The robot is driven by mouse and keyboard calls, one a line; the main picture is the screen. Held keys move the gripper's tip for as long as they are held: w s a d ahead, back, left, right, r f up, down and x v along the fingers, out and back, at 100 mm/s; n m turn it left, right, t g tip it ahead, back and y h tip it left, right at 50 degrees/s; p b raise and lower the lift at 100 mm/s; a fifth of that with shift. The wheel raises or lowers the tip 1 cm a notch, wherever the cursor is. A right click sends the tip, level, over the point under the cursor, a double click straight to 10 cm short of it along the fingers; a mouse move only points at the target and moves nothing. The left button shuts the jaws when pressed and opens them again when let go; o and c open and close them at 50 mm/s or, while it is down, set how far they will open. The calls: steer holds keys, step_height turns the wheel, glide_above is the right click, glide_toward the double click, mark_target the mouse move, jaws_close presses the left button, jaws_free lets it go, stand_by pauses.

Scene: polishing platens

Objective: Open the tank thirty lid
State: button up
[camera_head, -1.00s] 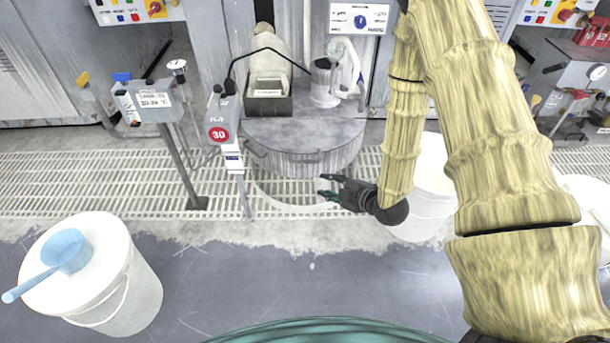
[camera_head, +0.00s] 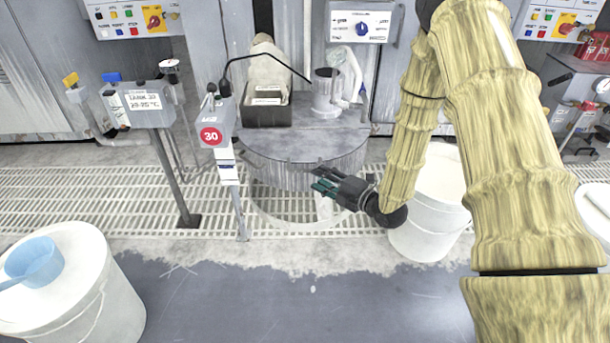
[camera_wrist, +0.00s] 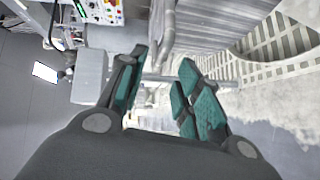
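Tank thirty is the round grey tank behind the red "30" sign (camera_head: 211,136). Its flat grey lid (camera_head: 300,146) is down, level on the tank. My gripper (camera_head: 322,181) is open and empty, in front of the right part of the tank's curved side, just below the lid's rim in the head view. Contact cannot be told. In the wrist view the green-padded fingers (camera_wrist: 162,85) stand apart, with a pale bar crossing behind them; whether it is the lid's handle is unclear.
A white bucket (camera_head: 425,230) stands right of my gripper; another (camera_head: 70,285), with a blue scoop, is front left. A meter post (camera_head: 172,165) stands left. Floor ahead is clear.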

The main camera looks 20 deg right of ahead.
mark_target(307, 172)
steer(key=shift+b+x, duration=1.35)
steer(key=shift+x, duration=2.25)
steer(key=shift+c, duration=0.4)
jaws_close()
